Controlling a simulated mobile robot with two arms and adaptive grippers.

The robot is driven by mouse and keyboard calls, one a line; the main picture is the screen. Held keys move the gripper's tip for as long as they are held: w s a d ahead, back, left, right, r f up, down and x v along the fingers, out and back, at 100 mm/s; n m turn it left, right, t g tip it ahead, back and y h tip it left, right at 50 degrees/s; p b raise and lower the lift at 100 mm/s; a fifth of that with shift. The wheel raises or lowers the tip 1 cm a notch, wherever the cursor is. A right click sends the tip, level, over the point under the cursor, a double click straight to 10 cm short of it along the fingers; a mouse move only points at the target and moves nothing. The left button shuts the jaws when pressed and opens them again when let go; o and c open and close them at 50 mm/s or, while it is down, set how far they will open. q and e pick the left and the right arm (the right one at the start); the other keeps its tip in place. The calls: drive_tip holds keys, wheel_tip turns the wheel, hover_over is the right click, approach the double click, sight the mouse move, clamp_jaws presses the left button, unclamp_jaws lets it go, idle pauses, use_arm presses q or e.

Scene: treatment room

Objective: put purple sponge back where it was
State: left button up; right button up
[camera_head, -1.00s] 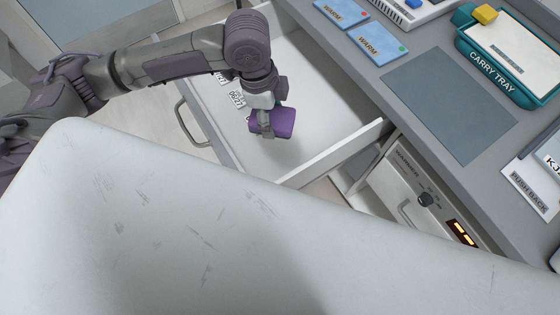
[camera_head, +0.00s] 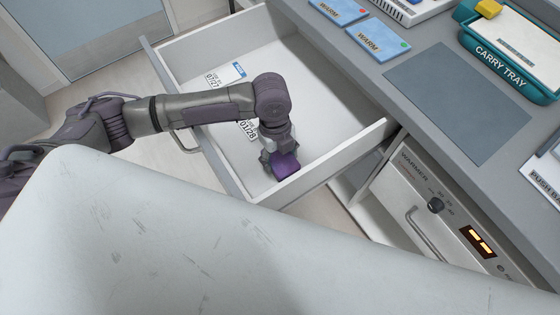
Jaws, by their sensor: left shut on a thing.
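The purple sponge (camera_head: 286,167) is low inside the open white drawer (camera_head: 325,105), near the drawer's front corner. I cannot tell whether the sponge touches the drawer floor. My right gripper is not in view.
Printed labels (camera_head: 226,75) lie in the drawer. A warmer (camera_head: 440,205) with a knob and lit display is beside it. On the counter are blue WARM packs (camera_head: 378,40), a grey mat (camera_head: 458,100) and the carry tray (camera_head: 500,68). A pale padded surface (camera_head: 200,240) fills the foreground.

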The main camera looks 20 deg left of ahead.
use_arm(q)
drive_tip(key=shift+f, duration=1.3)
drive_tip(key=shift+f, duration=0.1)
drive_tip(key=o, duration=1.1)
drive_tip(key=r, duration=0.4)
drive_tip(key=a+r, duration=0.1)
drive_tip(key=r, duration=0.3)
drive_tip(key=w+r, duration=0.1)
drive_tip(key=r, duration=0.3)
drive_tip(key=shift+a+r+p, duration=0.1)
drive_tip(key=shift+a+p, duration=0.1)
drive_tip(key=shift+p, duration=0.2)
